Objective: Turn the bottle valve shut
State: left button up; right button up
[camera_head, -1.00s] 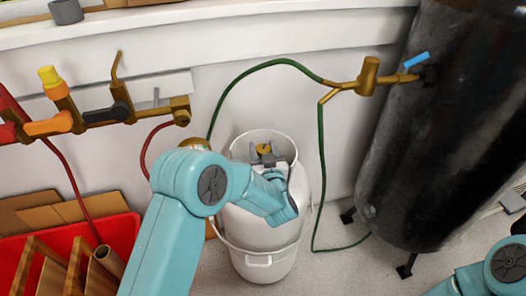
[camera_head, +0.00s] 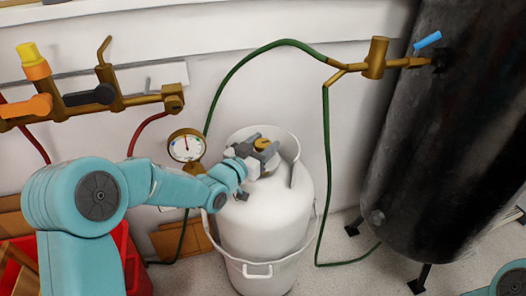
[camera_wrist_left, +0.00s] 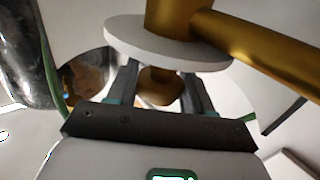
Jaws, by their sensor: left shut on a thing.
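The white gas bottle (camera_head: 265,215) stands upright on the floor with a white collar around its top. The bottle valve (camera_head: 262,143), brass-coloured, sits inside the collar. My left gripper (camera_head: 264,153) reaches in from the left over the collar and is shut on the valve. In the left wrist view, the two dark fingers (camera_wrist_left: 160,88) stand on either side of a brass part of the valve (camera_wrist_left: 156,78), just below a pale grey disc (camera_wrist_left: 165,45). The exact contact is partly hidden. My right gripper is out of view.
A pressure gauge (camera_head: 187,146) is left of the bottle. A green hose (camera_head: 327,160) loops behind and right of it. A black tank (camera_head: 435,130) stands at right. A brass manifold (camera_head: 75,100) with coloured handles is on the left wall. A red crate (camera_head: 130,265) is at lower left.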

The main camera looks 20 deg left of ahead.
pick_arm(q)
jog(key=shift+m+g+h, duration=0.3)
jog(key=shift+m+h, duration=0.2)
jog(key=shift+h, duration=0.2)
jog(key=o, duration=1)
jog(key=shift+o, duration=0.2)
jog(key=shift+s+d+f, duration=0.1)
jog(key=shift+s+d, duration=0.05)
